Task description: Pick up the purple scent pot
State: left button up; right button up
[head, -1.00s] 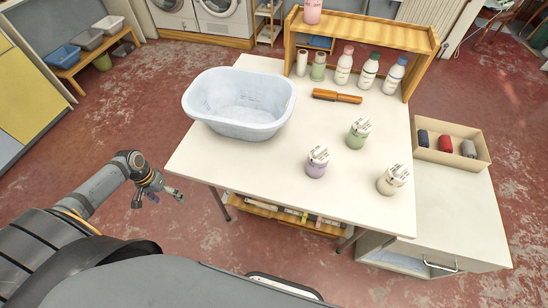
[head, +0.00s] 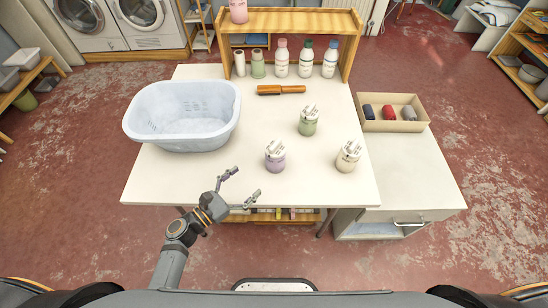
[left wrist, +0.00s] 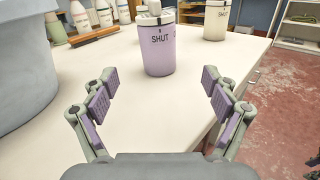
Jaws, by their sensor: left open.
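The purple scent pot (head: 275,159) stands upright near the front edge of the white table, with a light flip top. In the left wrist view the purple pot (left wrist: 159,50) bears the word SHUT and stands ahead, between and beyond the fingers. My left gripper (head: 243,184) is open and empty at the table's front edge, to the left of the pot and nearer to me. In the left wrist view my left gripper (left wrist: 158,98) has its fingers spread wide, apart from the pot.
A green pot (head: 308,122) and a cream pot (head: 347,157) stand right of the purple one. A pale blue basin (head: 183,116) is at the left of the table (head: 215,167). A brush (head: 281,90) and several bottles stand behind. The front middle is clear.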

aim_at(268, 156)
pick_arm(q)
jog(key=shift+w+n+y, duration=0.15)
jog(key=shift+n+y, duration=0.15)
jog(key=shift+n, duration=0.3)
jog(key=x, duration=1.2)
jog(key=shift+r, duration=0.1)
jog(key=shift+c, duration=0.9)
jog(key=c, duration=1.1)
jog(key=shift+r, duration=0.55)
notch_tip(268, 156, up, 2)
jog(key=shift+r, duration=0.2)
jog(key=v, duration=1.8)
jog(key=shift+f, duration=0.2)
